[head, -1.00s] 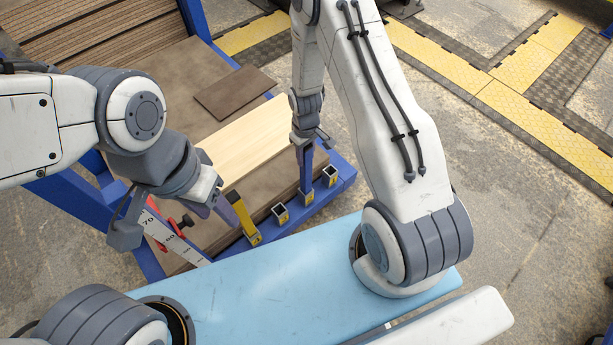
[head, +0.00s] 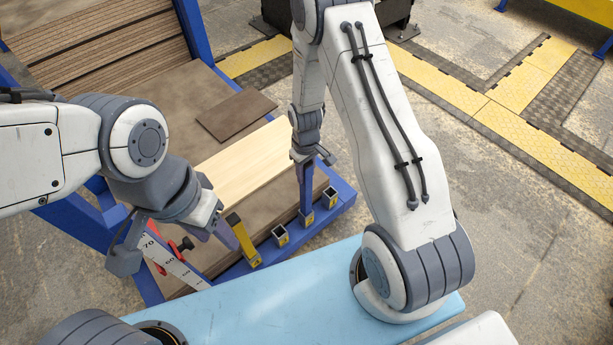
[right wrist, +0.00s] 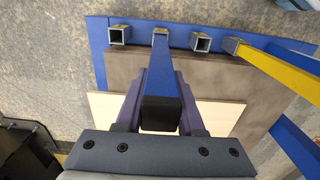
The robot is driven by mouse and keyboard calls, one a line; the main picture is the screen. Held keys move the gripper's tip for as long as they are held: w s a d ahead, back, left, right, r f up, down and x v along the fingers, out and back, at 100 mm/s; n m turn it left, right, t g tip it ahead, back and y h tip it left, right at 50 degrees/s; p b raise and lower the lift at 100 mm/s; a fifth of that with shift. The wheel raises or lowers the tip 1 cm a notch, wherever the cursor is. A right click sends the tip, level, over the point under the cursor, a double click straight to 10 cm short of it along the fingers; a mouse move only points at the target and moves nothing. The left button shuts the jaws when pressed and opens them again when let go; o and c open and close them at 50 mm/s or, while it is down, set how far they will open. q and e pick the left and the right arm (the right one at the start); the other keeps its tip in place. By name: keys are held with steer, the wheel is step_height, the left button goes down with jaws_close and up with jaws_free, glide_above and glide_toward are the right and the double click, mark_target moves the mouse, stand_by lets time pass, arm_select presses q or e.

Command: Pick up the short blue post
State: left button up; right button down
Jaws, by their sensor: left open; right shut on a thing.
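The short blue post (right wrist: 160,75) stands between the fingers of my right gripper in the right wrist view, its dark capped top toward the camera. Its lower end meets a square socket (right wrist: 160,33) on the blue rail. My right gripper (head: 306,190) is shut on this post; in the head view finger and post are hard to tell apart. A yellow post (head: 242,240) leans in another socket of the row and also shows in the right wrist view (right wrist: 275,70). My left gripper (head: 222,228) is open close beside the yellow post.
Two empty sockets (head: 280,236) (head: 330,197) flank the blue post's socket on the rail. A pale board (head: 245,160) and a dark board (head: 235,113) lie behind. A numbered ruler strip (head: 178,265) with red clamps is at the left. A light blue surface (head: 280,300) lies in front.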

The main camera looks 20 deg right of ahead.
step_height(320, 180, up, 16)
steer(key=p, duration=0.3)
steer(key=shift+f, duration=0.2)
steer(key=shift+p, duration=0.3)
